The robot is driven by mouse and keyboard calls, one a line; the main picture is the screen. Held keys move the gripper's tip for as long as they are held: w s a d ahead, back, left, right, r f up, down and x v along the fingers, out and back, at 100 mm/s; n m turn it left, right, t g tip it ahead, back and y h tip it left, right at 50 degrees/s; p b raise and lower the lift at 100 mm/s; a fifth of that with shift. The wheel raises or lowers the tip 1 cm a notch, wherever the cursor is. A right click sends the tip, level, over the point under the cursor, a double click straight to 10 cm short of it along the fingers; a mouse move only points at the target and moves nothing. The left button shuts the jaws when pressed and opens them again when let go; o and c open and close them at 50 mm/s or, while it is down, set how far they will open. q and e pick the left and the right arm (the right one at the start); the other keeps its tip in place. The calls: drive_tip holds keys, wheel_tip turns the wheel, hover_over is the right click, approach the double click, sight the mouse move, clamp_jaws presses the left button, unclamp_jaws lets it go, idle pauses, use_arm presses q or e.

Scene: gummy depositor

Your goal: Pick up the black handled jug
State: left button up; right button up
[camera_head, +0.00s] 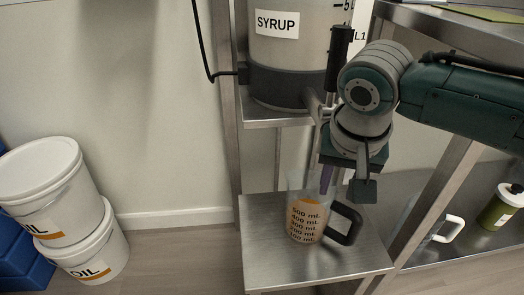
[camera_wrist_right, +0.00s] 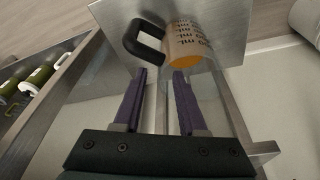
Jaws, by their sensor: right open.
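The jug (camera_head: 306,222) is clear, with black mL markings, a black handle (camera_head: 347,223) and orange-brown liquid inside. It stands upright on a small metal shelf (camera_head: 268,262) below the syrup tank. My right gripper (camera_head: 327,178) comes down from above, its purple fingers at the jug's upper part in the head view. In the right wrist view, my right gripper (camera_wrist_right: 160,74) is open and empty. The jug (camera_wrist_right: 187,45) and its handle (camera_wrist_right: 144,41) lie just beyond the fingertips. Whether a finger touches the jug, I cannot tell. My left gripper is not in view.
The syrup tank (camera_head: 295,50) with a black lever (camera_head: 338,55) stands above the jug. White oil buckets (camera_head: 45,190) are stacked at the left. A metal rack on the right holds a green container (camera_head: 497,210) with a white lid. Floor between buckets and shelf is clear.

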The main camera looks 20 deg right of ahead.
sight(336, 195)
drive_tip(key=b+x, duration=0.1)
drive_tip(key=x, duration=0.2)
drive_tip(key=shift+s+f, duration=0.1)
drive_tip(key=shift+f, duration=0.05)
clamp_jaws()
idle(1.2)
